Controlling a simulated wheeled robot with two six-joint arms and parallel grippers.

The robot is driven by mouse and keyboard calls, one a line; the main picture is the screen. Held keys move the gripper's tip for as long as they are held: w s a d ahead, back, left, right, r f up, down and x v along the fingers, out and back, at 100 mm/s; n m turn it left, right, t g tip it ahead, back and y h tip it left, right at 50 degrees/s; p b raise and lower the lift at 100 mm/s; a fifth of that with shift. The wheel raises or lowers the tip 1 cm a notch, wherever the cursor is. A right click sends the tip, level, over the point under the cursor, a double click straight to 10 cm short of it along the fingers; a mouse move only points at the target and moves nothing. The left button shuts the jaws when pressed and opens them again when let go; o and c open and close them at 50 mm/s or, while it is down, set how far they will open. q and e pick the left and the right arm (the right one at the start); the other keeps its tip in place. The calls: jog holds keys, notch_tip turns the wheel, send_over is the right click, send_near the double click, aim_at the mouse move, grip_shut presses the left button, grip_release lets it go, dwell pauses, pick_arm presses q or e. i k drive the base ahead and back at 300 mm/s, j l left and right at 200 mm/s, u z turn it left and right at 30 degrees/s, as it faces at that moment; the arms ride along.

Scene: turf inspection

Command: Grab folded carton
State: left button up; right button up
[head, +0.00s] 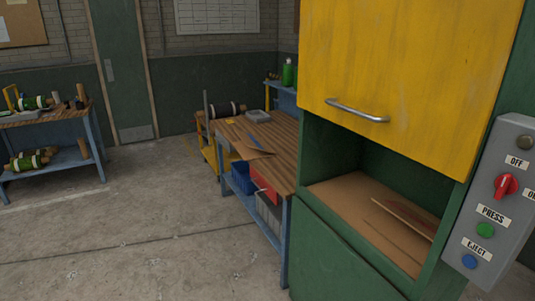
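A flat brown board that looks like folded cardboard (405,216) lies in the open compartment of the green machine (345,255), at its right side. Its right end is cut off from sight by the machine's frame. A second flat brown piece (252,146) lies on the wooden workbench (282,165) behind. I cannot tell for sure which of the two is the folded carton. Neither of my grippers shows in the head view.
The machine has a yellow door (410,70) with a metal handle (357,111), raised above the compartment. A grey control box (490,200) with a red knob and buttons is at right. Another bench (50,116) stands far left. The concrete floor (130,230) between is clear.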

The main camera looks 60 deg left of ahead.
aim_at(246, 153)
jog(key=i, duration=0.5)
jog(key=u, duration=2.25)
